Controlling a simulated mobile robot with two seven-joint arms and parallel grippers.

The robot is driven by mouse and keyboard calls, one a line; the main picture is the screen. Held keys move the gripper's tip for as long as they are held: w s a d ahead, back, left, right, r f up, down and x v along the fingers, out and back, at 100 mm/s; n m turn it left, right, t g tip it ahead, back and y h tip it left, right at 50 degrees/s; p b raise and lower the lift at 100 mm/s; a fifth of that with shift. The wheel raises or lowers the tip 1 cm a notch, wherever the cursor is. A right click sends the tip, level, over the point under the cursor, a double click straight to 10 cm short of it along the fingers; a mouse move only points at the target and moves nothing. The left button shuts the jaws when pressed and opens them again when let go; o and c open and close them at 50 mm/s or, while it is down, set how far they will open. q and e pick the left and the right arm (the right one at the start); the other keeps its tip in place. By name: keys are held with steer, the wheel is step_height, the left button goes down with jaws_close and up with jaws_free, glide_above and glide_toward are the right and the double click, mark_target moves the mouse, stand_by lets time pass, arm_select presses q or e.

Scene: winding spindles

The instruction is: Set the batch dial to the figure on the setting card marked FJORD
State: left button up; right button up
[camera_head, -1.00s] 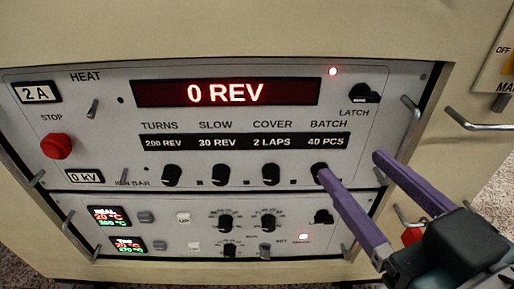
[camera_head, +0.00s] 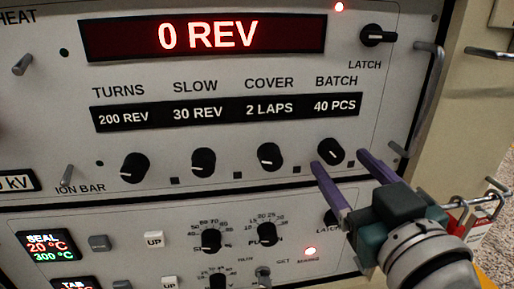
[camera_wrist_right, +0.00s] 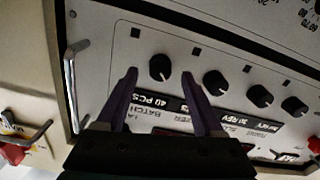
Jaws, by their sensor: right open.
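The batch dial (camera_head: 330,151) is a black knob under the BATCH label, at the right end of a row of similar knobs. The display strip (camera_head: 226,111) reads 40 PCS above it. My right gripper (camera_head: 340,159) is open, its two purple fingers pointing at the panel with the tips around the dial's lower sides. In the right wrist view the batch dial (camera_wrist_right: 160,67) shows between the fingertips (camera_wrist_right: 159,73), with a gap on each side; I cannot tell how far the tips are from the panel. No card marked FJORD is in view. My left gripper is not in view.
The turns (camera_head: 134,166), slow (camera_head: 203,162) and cover (camera_head: 268,156) knobs sit left of the batch dial. The latch knob (camera_head: 377,35) is above right. A metal handle (camera_head: 428,95) stands out at the panel's right edge. A red padlock tag (camera_head: 455,222) hangs at lower right.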

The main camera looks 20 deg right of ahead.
steer(key=shift+x, duration=1.05)
jaws_close()
